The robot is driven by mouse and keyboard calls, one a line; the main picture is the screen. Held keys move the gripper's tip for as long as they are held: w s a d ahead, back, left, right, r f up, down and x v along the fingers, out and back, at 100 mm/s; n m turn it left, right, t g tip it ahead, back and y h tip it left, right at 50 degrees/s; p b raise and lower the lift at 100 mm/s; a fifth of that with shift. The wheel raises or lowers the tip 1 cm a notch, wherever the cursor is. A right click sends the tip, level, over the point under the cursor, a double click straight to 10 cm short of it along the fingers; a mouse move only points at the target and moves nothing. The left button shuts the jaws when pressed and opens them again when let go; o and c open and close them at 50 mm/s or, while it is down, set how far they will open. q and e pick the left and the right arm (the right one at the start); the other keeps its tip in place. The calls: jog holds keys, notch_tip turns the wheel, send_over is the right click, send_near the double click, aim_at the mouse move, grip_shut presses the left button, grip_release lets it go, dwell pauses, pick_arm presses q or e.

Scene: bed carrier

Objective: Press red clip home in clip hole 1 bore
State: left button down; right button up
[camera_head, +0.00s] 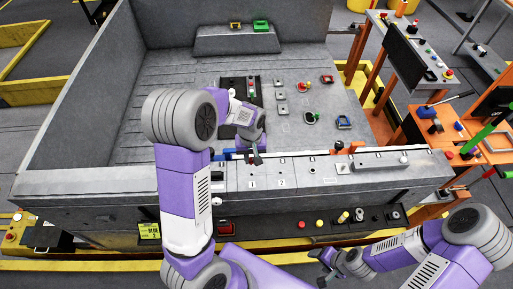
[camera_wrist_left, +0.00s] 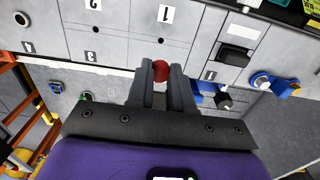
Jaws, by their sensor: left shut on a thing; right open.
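The red clip (camera_wrist_left: 160,71) shows as a round red head between the fingertips of my left gripper (camera_wrist_left: 161,75), which is shut on it. In the head view my left gripper (camera_head: 254,157) is over the back edge of the grey front ledge (camera_head: 230,181), and the clip cannot be made out there. The hole (camera_wrist_left: 160,41) by the label 1 (camera_wrist_left: 165,14) lies just beyond the clip in the wrist view, apart from it in the picture. The clip's shank and its height above the panel are hidden. My right gripper (camera_head: 328,268) is open and empty at the lower right.
A second hole (camera_wrist_left: 95,29) sits by the label 2 (camera_wrist_left: 93,4). A black latch (camera_wrist_left: 236,54) and a blue part with a black knob (camera_wrist_left: 224,100) are close right of my left fingers. Several buttons and fittings stand on the grey bed (camera_head: 300,115).

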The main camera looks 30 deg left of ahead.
aim_at(251, 160)
pick_arm(q)
jog(key=shift+s+r, duration=0.1)
jog(key=shift+s, duration=0.2)
jog(key=shift+w+f, duration=0.2)
jog(key=shift+w, duration=0.05)
jog(key=shift+s+f+b, duration=0.25)
jog(key=shift+f+b, duration=0.15)
jog(key=shift+b, duration=0.05)
notch_tip(251, 160, down, 2)
jog(key=shift+w+f+b, duration=0.15)
jog(key=shift+f+b, duration=0.1)
jog(key=shift+b, duration=0.75)
jog(key=shift+f+b, duration=0.95)
jog(key=shift+f, duration=0.25)
jog(key=shift+f+b, duration=1)
jog(key=shift+f, duration=0.15)
jog(key=shift+r, duration=0.15)
jog(key=shift+r+p, duration=0.7)
jog(key=shift+r, duration=0.05)
